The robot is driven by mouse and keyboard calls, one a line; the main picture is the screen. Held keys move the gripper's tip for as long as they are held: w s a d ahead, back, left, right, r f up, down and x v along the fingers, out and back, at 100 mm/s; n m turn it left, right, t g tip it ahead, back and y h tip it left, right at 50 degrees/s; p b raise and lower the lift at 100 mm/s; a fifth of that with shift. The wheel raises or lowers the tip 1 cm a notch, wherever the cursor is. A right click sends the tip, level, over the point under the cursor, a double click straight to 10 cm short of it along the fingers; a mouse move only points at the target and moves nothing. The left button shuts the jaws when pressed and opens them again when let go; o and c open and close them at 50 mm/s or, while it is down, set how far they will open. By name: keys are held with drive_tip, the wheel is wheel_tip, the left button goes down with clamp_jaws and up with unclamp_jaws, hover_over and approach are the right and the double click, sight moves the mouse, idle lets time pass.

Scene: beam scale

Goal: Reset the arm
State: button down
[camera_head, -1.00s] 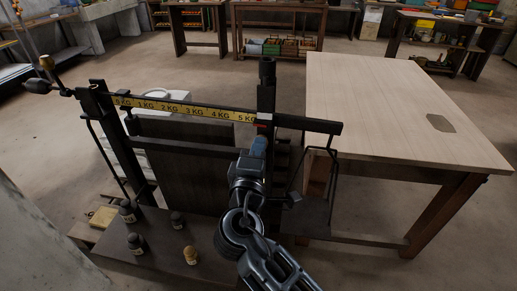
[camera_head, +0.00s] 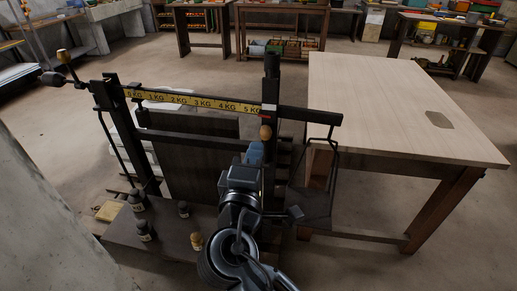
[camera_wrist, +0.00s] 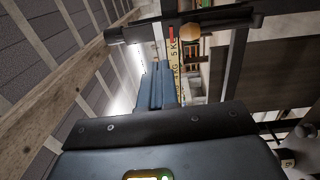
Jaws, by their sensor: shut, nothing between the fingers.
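My gripper (camera_head: 255,152) is shut and empty, with its blue-grey fingers pointing up in the head view, in front of the beam scale's right post (camera_head: 271,85). The fingers (camera_wrist: 156,86) also show close together in the wrist view. The dark beam scale has a yellow kilogram strip (camera_head: 190,100) along its beam. A red marker (camera_head: 269,112) sits at the 5 KG end. A round wooden knob (camera_head: 265,132) shows just above my fingertips; it also shows in the wrist view (camera_wrist: 190,32), apart from the fingers.
Several small weights (camera_head: 183,209) stand on the scale's platform, left of my arm. A light wooden table (camera_head: 390,100) is on the right. A hanging frame (camera_head: 325,150) is between scale and table. A concrete pillar (camera_head: 40,230) is at the left. Open floor lies behind.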

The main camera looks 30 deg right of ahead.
drive_tip(key=s+a+f+g+y, duration=0.1)
drive_tip(key=s+a+f+y, duration=0.1)
drive_tip(key=s+f+y, duration=1.15)
drive_tip(key=s+d+r+m+h, duration=0.1)
drive_tip(key=s+r+m, duration=0.3)
drive_tip(key=s, duration=0.8)
drive_tip(key=s+d+r+m+t, duration=0.1)
drive_tip(key=s+r+m, duration=0.3)
drive_tip(key=s, duration=0.8)
drive_tip(key=shift+s+d+r+m+h, duration=0.15)
drive_tip(key=shift+s+d+m+h, duration=0.3)
drive_tip(key=shift+m, duration=0.65)
drive_tip(key=shift+w, duration=0.1)
